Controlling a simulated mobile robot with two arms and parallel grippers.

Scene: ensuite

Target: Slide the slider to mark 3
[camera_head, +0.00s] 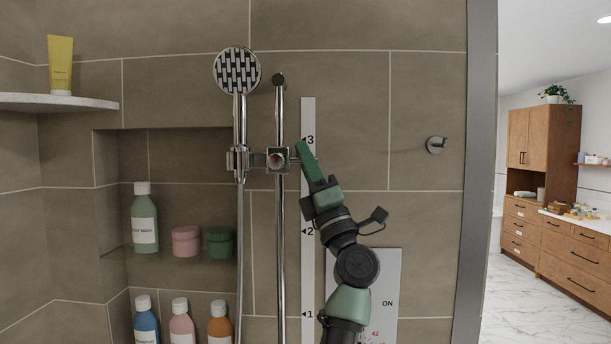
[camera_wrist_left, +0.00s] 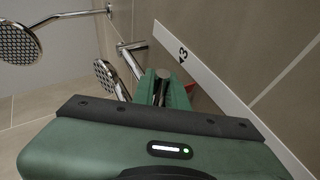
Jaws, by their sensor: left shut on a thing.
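The chrome slider (camera_head: 278,160) sits on the upright shower rail (camera_head: 280,225) and holds the hand shower (camera_head: 237,72). It is a little below the level of mark 3 (camera_head: 310,140) on the white scale strip (camera_head: 308,270); marks 2 and 1 are lower. My left gripper (camera_head: 299,153) reaches up from below right, its green fingers shut on the slider's right side and covering part of it. In the left wrist view my left gripper (camera_wrist_left: 163,92) closes on a small grey part; mark 3 (camera_wrist_left: 182,55) shows beyond it. My right gripper is not in view.
A control panel (camera_head: 388,290) is behind my arm. A wall hook (camera_head: 436,145) is to the right. Bottles and jars stand in the niche (camera_head: 165,245) at left, and a yellow tube (camera_head: 60,65) stands on the corner shelf (camera_head: 60,102). The hose hangs beside the rail.

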